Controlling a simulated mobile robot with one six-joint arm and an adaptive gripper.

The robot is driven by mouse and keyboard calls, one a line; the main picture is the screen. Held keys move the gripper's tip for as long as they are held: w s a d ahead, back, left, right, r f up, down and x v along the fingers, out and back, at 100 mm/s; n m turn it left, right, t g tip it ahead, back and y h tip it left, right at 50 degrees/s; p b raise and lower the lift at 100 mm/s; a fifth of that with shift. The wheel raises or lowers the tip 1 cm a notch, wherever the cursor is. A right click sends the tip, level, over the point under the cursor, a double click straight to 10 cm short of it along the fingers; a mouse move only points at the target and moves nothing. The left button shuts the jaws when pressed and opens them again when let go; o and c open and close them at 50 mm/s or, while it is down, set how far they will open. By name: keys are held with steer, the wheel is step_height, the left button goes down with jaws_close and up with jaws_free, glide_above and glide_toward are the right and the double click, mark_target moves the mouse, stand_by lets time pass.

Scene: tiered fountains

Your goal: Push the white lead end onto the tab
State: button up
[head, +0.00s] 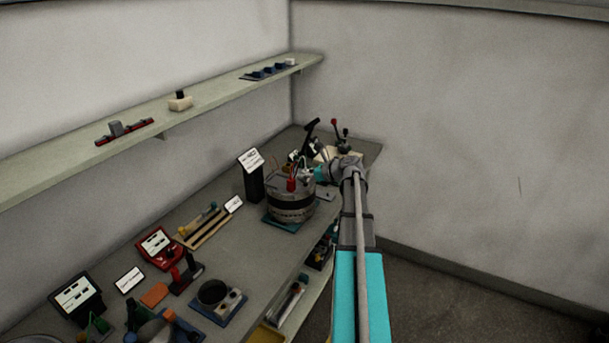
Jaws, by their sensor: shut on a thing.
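A round grey metal housing with a dark band (291,205) stands on a teal base on the bench. A red piece (291,184) stands on its top, and thin leads rise around it. My gripper (308,174) is over the right side of the housing's top, reached from the right by my arm. It is shut on what looks like the white lead end; a pale lead (303,161) arches up beside the jaws. The tab is too small to make out, so I cannot tell whether the lead end touches it.
A dark stand with a white card (251,161) is left of the housing. Black and red levers (338,132) stand behind. A red-framed box (155,247) and a wooden rack (203,228) are nearer. A wall shelf (215,95) runs above the bench.

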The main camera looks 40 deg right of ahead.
mark_target(305, 170)
steer(key=shift+f+b, duration=0.65)
steer(key=shift+f, duration=0.05)
steer(key=o, duration=0.9)
steer(key=shift+r, duration=0.2)
step_height(305, 170, up, 8)
steer(key=p, duration=0.9)
steer(key=shift+r, duration=0.25)
stand_by(0.7)
